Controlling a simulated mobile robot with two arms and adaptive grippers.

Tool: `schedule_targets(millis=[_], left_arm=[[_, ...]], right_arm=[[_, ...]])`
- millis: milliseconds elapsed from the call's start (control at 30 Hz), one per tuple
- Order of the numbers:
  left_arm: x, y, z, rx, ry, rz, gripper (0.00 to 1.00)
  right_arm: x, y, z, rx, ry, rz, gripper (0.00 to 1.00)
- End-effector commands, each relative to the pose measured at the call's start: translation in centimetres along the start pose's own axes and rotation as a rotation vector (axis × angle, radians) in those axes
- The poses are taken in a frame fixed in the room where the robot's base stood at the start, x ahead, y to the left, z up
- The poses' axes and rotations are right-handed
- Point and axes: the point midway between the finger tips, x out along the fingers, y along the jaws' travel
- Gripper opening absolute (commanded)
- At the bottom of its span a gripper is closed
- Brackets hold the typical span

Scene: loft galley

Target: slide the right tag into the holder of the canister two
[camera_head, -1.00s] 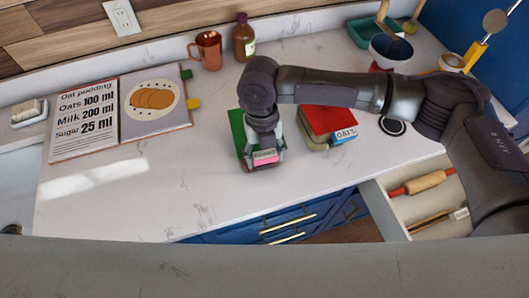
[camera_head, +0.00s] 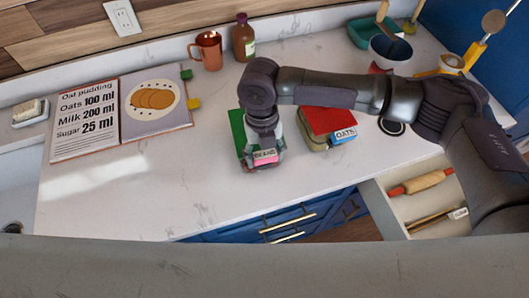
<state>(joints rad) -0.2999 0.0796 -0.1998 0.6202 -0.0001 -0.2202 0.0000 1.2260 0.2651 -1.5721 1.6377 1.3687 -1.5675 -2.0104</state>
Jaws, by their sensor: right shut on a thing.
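My right gripper (camera_head: 264,155) points down at the front of a canister with a green lid (camera_head: 238,125). It is shut on a small tag (camera_head: 265,157) that reads "BEANS", white with a pink part. The gripper hides most of this canister and any holder on its front, so I cannot tell whether the tag touches it. A second canister with a red lid (camera_head: 327,121) stands to the right, with a white and blue tag (camera_head: 343,136) reading "OATS" on its front. No number shows on either canister. My left gripper is out of view.
An open recipe book (camera_head: 120,115) lies at the left. A copper mug (camera_head: 208,50) and a brown bottle (camera_head: 243,38) stand at the back. An open drawer (camera_head: 390,205) with a rolling pin (camera_head: 418,182) is at the right. The counter's front left is clear.

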Motion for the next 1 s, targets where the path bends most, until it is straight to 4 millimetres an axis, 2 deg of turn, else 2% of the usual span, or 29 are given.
schedule_targets(millis=[100, 133, 267, 300, 500, 600, 1000], left_arm=[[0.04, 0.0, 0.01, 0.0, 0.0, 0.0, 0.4], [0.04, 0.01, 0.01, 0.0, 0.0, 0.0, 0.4], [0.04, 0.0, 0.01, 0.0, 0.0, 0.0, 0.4], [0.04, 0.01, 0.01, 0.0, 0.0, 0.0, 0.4], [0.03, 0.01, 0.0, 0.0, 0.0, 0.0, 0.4], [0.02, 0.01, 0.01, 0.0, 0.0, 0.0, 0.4], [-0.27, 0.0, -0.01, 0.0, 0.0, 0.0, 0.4]], right_arm=[[0.21, -0.01, -0.08, 0.0, 0.003, -0.001, 0.36], [0.22, 0.0, -0.08, 0.0, 0.003, -0.001, 0.66], [0.18, 0.0, -0.07, 0.0, 0.003, -0.001, 0.87], [0.17, 0.0, -0.06, 0.0, 0.002, -0.001, 0.9], [0.11, 0.0, -0.04, 0.0, 0.002, 0.0, 0.9], [0.1, -0.01, -0.04, 0.0, 0.001, -0.001, 1.0], [-0.23, -0.01, -0.07, 0.0, 0.001, 0.0, 1.0]])
